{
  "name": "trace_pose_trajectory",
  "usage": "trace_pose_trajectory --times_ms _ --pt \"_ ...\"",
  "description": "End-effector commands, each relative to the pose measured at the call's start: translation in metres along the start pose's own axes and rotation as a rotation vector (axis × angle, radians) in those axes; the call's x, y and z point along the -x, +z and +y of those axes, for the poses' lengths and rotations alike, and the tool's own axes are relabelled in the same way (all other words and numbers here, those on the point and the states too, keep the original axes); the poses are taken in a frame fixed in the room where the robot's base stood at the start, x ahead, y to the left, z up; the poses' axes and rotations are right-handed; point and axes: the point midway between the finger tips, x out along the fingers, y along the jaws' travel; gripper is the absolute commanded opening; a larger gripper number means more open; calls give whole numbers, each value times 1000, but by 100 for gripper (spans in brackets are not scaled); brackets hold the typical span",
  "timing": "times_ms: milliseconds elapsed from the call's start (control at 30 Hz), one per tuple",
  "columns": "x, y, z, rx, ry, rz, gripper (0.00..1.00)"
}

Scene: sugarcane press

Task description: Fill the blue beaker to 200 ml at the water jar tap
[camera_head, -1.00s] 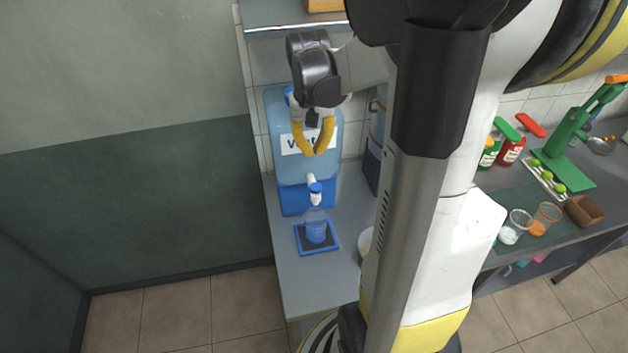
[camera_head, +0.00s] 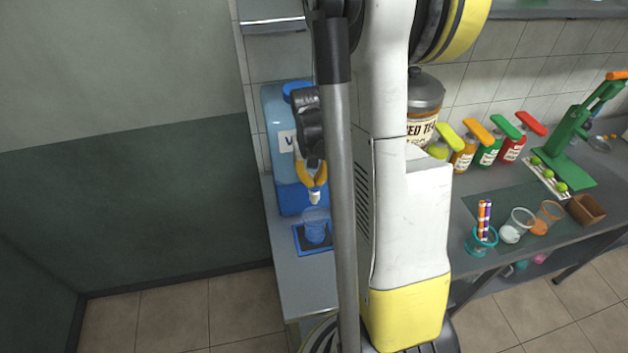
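The blue beaker (camera_head: 315,226) stands upright on a dark mat with a blue rim (camera_head: 300,248), below the tap. The water jar (camera_head: 286,165) is a light-blue tank with a darker blue base against the tiled wall. Its white tap spout (camera_head: 314,198) shows just above the beaker. My gripper (camera_head: 313,187) points down with its yellow fingertips at the top of the tap. The tap's blue handle is hidden by the fingers. I cannot tell whether they touch or grip it. The beaker's water level is too small to read, and no stream shows clearly.
My own arm covers the counter right of the jar. Further right stand an iced tea dispenser (camera_head: 424,100), several colour-topped bottles, two glasses, a brown box (camera_head: 586,209) and a green press (camera_head: 567,150). The counter in front of the mat is bare.

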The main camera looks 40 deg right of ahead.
Motion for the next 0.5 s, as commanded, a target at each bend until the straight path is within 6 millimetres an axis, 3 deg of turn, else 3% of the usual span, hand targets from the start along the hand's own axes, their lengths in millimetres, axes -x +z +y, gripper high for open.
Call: trace_pose_trajectory --times_ms 200,500 --pt "-1 0 0 0 0 0 0" --pt "-24 1 -1 0 0 0 0"
